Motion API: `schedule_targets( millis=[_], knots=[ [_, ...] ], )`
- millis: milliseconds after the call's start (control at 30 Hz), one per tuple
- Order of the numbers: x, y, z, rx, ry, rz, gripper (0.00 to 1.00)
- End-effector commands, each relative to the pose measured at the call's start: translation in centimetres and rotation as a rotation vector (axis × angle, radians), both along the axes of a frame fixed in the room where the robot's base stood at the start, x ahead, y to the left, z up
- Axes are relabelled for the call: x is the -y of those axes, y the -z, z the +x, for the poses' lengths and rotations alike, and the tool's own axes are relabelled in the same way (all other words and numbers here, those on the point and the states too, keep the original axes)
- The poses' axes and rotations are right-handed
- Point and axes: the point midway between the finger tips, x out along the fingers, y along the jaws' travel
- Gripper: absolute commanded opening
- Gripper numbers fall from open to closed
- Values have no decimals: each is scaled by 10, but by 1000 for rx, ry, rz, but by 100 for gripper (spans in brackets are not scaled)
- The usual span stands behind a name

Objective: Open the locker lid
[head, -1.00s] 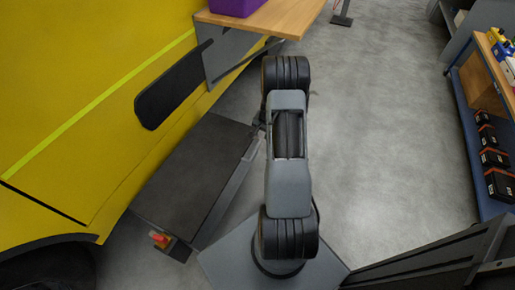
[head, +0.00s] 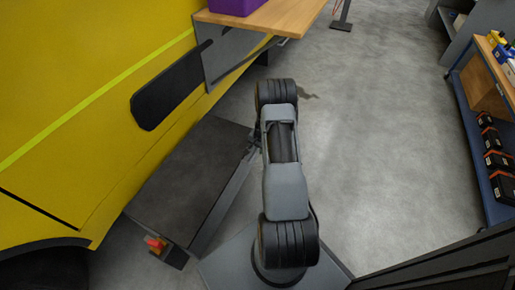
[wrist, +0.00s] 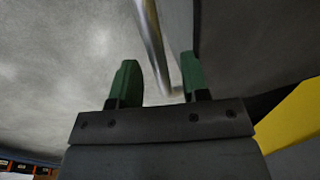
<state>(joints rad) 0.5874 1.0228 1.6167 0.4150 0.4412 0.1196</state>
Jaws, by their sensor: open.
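The locker (head: 185,185) is a long low box with a dark lid, beside the yellow vehicle in the head view. Its lid looks shut. My gripper (head: 254,140) is at the locker's right long side, small and partly hidden by my arm. In the wrist view my gripper (wrist: 160,82) is open, with two green fingertips apart. A shiny metal bar handle (wrist: 152,42) passes between the fingertips and bends toward the right one near its end. I cannot tell whether either finger touches it. A dark panel (wrist: 260,50) fills the right of the wrist view.
The yellow vehicle (head: 90,100) stands along the locker's left side. A wooden shelf (head: 275,20) with a purple bin (head: 235,5) juts out above the locker's far end. A blue-framed rack (head: 470,120) stands at the right. The grey floor (head: 385,130) between is clear.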

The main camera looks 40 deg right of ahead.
Motion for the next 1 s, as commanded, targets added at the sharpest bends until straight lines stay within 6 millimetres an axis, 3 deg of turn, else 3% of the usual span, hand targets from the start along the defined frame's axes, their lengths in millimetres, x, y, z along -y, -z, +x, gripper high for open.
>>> schedule_targets(
  millis=[133, 567, 1000],
  knots=[
    [0, 0, 0, 0, 0, 0, 40],
    [0, 0, 0, 0, 0, 0, 0],
    [3, -8, -1, -10, 5, -5, 0]
  ],
)
